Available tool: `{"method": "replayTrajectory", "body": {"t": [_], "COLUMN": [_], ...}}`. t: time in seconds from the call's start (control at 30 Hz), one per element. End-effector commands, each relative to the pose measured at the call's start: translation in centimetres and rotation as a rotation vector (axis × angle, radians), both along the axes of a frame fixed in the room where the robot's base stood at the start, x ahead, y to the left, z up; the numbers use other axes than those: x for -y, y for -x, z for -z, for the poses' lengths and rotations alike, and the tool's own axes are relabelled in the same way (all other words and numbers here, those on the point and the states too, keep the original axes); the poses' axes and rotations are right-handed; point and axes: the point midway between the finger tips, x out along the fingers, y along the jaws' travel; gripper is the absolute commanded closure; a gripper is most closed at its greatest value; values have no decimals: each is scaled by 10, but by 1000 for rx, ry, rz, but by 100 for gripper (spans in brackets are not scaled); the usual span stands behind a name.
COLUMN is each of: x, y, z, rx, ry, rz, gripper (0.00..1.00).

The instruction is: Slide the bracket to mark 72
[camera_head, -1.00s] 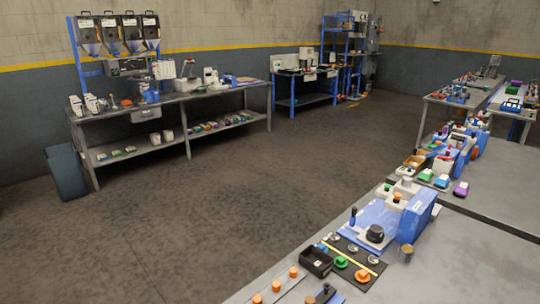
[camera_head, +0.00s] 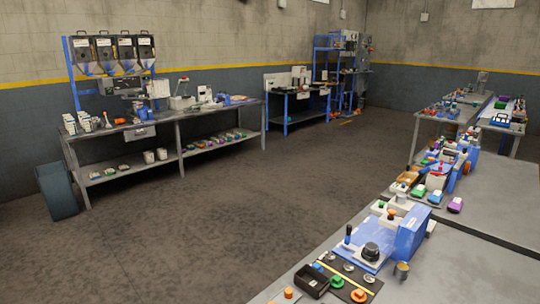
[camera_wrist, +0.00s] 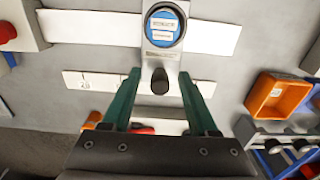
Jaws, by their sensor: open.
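In the wrist view, a grey bracket (camera_wrist: 160,58) with a round blue label and a black knob (camera_wrist: 159,81) stands across a long white rail (camera_wrist: 100,27). A white scale strip (camera_wrist: 90,82) with a printed number, seemingly 20, runs below the rail. It passes behind my fingers. My gripper (camera_wrist: 158,77) is open, with one green finger on each side of the knob in the picture. I cannot tell whether the fingers touch it or stand above it. I cannot make out mark 72. The head view does not clearly show the bracket or my gripper.
In the wrist view, an orange bin (camera_wrist: 277,96) lies at right, and a red knob (camera_wrist: 7,31) on a grey block at upper left. The head view shows a crowded bench (camera_head: 470,262) at right and a long workbench (camera_head: 165,128) at back left, with open floor between.

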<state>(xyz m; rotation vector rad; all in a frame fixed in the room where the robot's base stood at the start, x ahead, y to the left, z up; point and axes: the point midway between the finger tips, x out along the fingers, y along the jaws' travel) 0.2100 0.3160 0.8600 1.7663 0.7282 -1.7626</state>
Motion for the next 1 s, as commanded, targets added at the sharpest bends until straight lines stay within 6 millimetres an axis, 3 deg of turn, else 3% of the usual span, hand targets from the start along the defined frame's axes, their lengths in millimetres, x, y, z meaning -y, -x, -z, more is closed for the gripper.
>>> {"method": "replayTrajectory", "body": {"t": [0.17,0.23,1.0], "x": [1,1,1], "y": [0,0,0], "z": [2,-2,-42], "rx": [0,0,0], "ry": [4,4,1], "rz": [-8,-8,-5], "gripper": [7,0,0]}}
